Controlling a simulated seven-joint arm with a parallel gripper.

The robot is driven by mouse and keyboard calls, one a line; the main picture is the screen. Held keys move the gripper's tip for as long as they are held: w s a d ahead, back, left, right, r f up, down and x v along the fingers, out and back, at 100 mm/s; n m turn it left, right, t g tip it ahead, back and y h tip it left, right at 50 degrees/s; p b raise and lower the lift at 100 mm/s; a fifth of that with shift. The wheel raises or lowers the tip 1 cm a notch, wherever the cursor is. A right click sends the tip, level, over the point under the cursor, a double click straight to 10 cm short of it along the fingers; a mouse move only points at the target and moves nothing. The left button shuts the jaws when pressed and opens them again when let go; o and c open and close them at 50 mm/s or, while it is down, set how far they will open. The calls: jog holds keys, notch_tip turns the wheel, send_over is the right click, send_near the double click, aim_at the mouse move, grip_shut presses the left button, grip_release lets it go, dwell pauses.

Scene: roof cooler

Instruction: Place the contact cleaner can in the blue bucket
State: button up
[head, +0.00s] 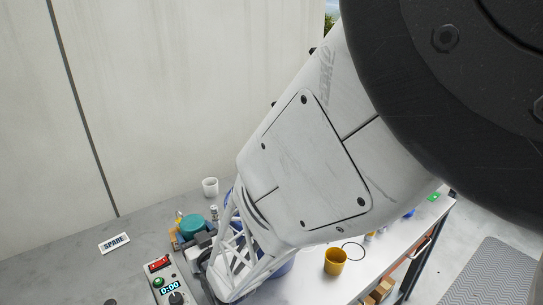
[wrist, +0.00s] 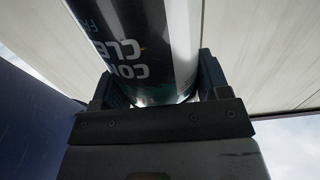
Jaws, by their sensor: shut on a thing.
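The contact cleaner can (wrist: 135,45) fills the upper middle of the wrist view. It is dark and white, and part of its lettering shows upside down. My gripper (wrist: 157,85) is shut on the can, with one dark finger on each side. In the head view my arm covers much of the workspace, and I cannot make out the can there. A blue surface (head: 283,269) shows just behind my arm and may be the blue bucket, mostly hidden. A dark blue surface (wrist: 35,125) fills the lower left of the wrist view; I cannot tell whether it is the bucket.
A yellow cup (head: 335,261) stands on the white worktop, right of my arm. A white cup (head: 210,187) stands near the wall. A teal round object (head: 190,225), a timer panel (head: 168,285) and a SPARE sign (head: 115,243) are at the left. A grey mat (head: 492,275) lies lower right.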

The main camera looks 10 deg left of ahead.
jog(key=shift+f, duration=0.55)
jog(key=o, duration=1.1)
jog(key=shift+r, duration=0.15)
jog(key=shift+v, duration=1.05)
jog(key=v, duration=1)
jog(key=shift+o, duration=0.4)
